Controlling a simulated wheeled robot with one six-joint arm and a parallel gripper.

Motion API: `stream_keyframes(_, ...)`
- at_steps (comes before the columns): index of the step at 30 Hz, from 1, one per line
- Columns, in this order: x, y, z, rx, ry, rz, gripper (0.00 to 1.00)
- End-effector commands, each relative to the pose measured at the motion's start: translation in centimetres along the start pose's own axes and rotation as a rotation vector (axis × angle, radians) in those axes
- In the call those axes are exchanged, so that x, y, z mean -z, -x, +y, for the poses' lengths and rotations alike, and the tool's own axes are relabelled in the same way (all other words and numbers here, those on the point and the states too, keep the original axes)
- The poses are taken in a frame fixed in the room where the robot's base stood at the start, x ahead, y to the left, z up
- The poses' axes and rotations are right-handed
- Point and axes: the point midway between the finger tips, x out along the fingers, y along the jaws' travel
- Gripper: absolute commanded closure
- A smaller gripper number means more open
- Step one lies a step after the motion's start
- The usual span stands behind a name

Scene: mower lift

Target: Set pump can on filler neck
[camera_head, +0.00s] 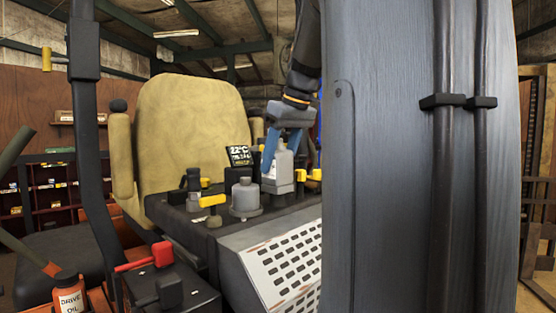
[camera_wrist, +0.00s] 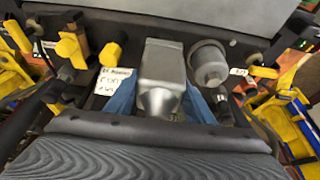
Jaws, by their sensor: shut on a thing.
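The pump can, a grey squared can with a tapered shoulder (camera_head: 281,163), is upright between the blue fingers of my gripper (camera_head: 270,152). In the wrist view the can (camera_wrist: 163,65) fills the space between the two fingers, which press its sides. In the head view its lower end is at the console top, just above or touching a pale block (camera_head: 278,188); I cannot tell if there is a gap. The filler neck is not clearly seen; it may be hidden by the can. A grey round canister (camera_head: 245,197) stands beside it, also in the wrist view (camera_wrist: 208,65).
Yellow-handled levers (camera_head: 212,201) and a small display (camera_head: 239,157) stand close by on the console. A tan seat (camera_head: 190,125) is behind. A dark upright post (camera_head: 415,150) blocks the right side. A drive oil bottle (camera_head: 69,299) is at lower left.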

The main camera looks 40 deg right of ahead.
Motion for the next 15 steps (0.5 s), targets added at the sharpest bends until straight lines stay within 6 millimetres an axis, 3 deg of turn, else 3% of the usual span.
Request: stream_keyframes(15,-0.08,-0.32,0.02,-0.002,0.001,0.003,1.0)
